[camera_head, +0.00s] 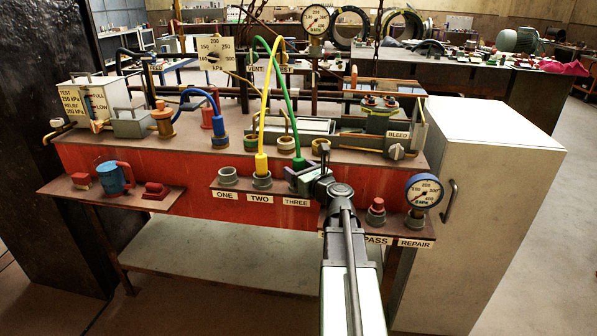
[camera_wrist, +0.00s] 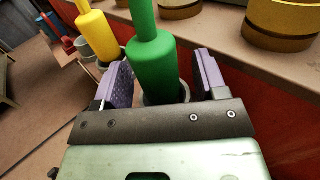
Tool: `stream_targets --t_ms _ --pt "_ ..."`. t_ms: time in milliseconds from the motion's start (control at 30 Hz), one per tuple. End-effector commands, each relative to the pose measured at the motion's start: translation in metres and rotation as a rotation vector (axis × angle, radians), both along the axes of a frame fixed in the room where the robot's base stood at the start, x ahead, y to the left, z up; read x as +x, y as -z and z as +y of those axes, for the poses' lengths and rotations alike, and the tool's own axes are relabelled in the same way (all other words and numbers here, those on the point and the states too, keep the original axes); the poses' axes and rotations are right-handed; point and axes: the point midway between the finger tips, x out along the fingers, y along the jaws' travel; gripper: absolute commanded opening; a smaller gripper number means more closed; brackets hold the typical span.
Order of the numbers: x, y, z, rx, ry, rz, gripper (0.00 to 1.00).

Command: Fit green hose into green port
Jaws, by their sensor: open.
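In the head view my gripper (camera_head: 306,180) partly hides socket THREE.
A yellow hose (camera_head: 262,120) stands close left in socket TWO; socket ONE (camera_head: 228,175) is empty. Brass-coloured ring ports (camera_head: 286,143) sit on the shelf behind. A gauge (camera_head: 424,191) and a red-capped fitting (camera_head: 376,211) stand to the right.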

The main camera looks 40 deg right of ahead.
Motion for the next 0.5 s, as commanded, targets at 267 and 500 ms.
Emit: stream_targets --t_ms 267,500 --pt "0.0018 -0.0002 0.0 0.0 0.001 0.0 0.55" --pt "0.0016 -0.0002 0.0 0.0 0.001 0.0 0.18"
